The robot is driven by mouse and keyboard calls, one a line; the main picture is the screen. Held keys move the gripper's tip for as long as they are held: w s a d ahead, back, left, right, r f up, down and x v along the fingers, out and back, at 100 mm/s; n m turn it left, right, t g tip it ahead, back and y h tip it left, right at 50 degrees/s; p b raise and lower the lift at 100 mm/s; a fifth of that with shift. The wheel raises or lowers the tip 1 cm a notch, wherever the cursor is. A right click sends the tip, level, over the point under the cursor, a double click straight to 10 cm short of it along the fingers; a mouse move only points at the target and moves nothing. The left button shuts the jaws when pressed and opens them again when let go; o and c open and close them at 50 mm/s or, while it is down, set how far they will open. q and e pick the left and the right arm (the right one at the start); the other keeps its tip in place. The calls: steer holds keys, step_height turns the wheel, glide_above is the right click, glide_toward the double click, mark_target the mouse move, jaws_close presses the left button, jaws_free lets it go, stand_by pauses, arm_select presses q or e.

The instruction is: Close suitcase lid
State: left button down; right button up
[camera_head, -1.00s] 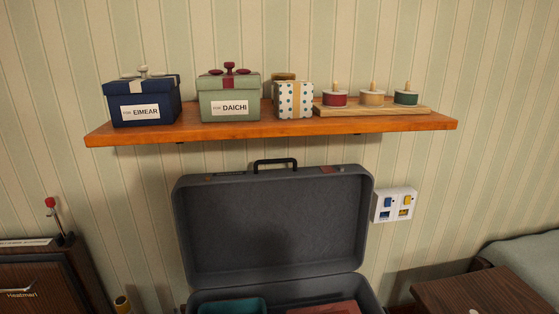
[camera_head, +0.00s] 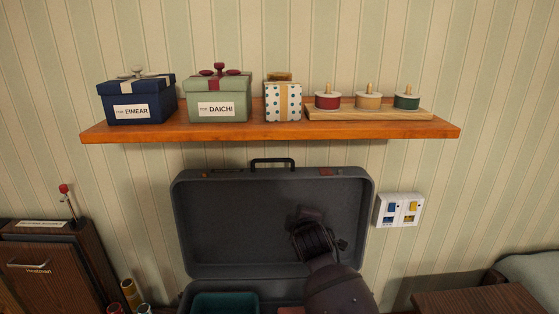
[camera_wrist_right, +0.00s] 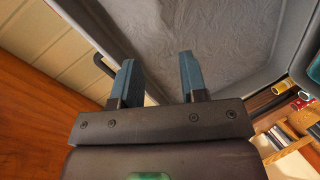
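The dark grey suitcase stands open, its lid (camera_head: 230,225) upright near the striped wall with a black handle (camera_head: 272,162) on its top edge. The base is mostly cut off at the bottom of the head view; a teal item (camera_head: 225,303) lies in it. My right arm rises in front of the lid's right half, its gripper (camera_wrist_right: 157,72) near the lid. In the right wrist view the two fingers are apart with nothing between them, and the lid's grey lining (camera_wrist_right: 225,35) shows beyond. Contact with the lid cannot be told. My left gripper is out of view.
A wooden shelf (camera_head: 270,132) above the lid holds a blue box (camera_head: 140,100), a green box (camera_head: 217,97), a dotted box (camera_head: 283,101) and a board with pegs (camera_head: 368,113). A wall panel (camera_head: 398,210) is right of the lid. A brown cabinet (camera_head: 45,265) stands left.

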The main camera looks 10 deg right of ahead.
mark_target(279, 161)
steer(key=w+a+r+n, duration=0.35)
steer(key=w+r, duration=0.25)
steer(key=r, duration=0.6)
steer(key=shift+m+t, duration=0.25)
steer(key=shift+t, duration=0.05)
steer(key=b+x, duration=0.2)
steer(key=x, duration=0.7)
steer(key=shift+w+a+r, duration=0.1)
steer(key=shift+w+a, duration=0.05)
steer(key=shift+w, duration=0.05)
steer(key=shift+w+h+b, duration=0.3)
steer(key=shift+w+h, duration=0.1)
steer(key=shift+w, duration=0.35)
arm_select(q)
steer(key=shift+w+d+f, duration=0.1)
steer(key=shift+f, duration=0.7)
arm_select(e)
steer(key=shift+c, duration=0.5)
jaws_close()
